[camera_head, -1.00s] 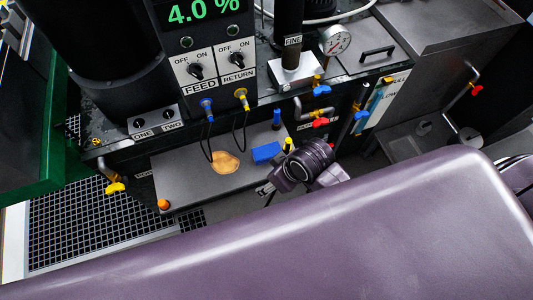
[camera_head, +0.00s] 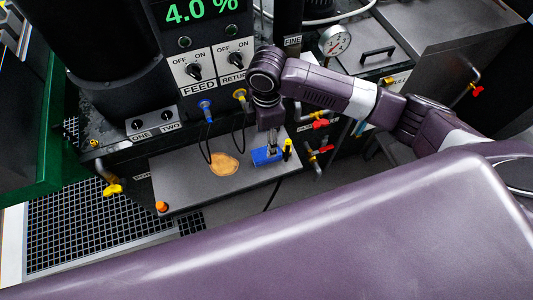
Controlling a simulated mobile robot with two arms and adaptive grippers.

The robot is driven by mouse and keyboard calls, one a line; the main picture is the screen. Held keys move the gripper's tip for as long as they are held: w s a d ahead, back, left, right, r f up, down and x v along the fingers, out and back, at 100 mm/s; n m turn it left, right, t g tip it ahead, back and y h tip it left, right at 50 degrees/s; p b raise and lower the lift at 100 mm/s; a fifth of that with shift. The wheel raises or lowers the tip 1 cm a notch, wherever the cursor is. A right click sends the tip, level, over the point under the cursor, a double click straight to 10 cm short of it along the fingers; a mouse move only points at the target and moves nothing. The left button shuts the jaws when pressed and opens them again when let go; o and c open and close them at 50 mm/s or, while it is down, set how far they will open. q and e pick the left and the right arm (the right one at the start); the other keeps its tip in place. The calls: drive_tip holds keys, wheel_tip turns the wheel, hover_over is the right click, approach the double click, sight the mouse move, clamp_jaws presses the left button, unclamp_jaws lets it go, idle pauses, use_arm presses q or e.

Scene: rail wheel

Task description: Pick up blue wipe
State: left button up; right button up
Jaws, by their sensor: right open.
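The blue wipe (camera_head: 264,157) is a small blue block lying on the grey shelf (camera_head: 190,185) below the control panel. My right gripper (camera_head: 272,147) points down directly over the wipe, with its fingertips at or just above its top. The gripper is open; whether the fingers touch the wipe or straddle it is too small to tell. My left gripper is not in view.
A tan patch (camera_head: 223,164) lies on the shelf left of the wipe. An orange knob (camera_head: 161,206) is at the shelf's left front corner. Cables hang from the panel (camera_head: 215,65) behind.

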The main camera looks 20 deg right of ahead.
wheel_tip(320, 180, down, 8)
drive_tip(key=shift+r+p, duration=0.15)
drive_tip(key=shift+p, duration=0.15)
drive_tip(key=shift+c, duration=0.4)
drive_tip(key=c, duration=1.2)
drive_tip(key=shift+o, duration=0.2)
drive_tip(key=shift+r, duration=0.1)
wheel_tip(320, 180, up, 20)
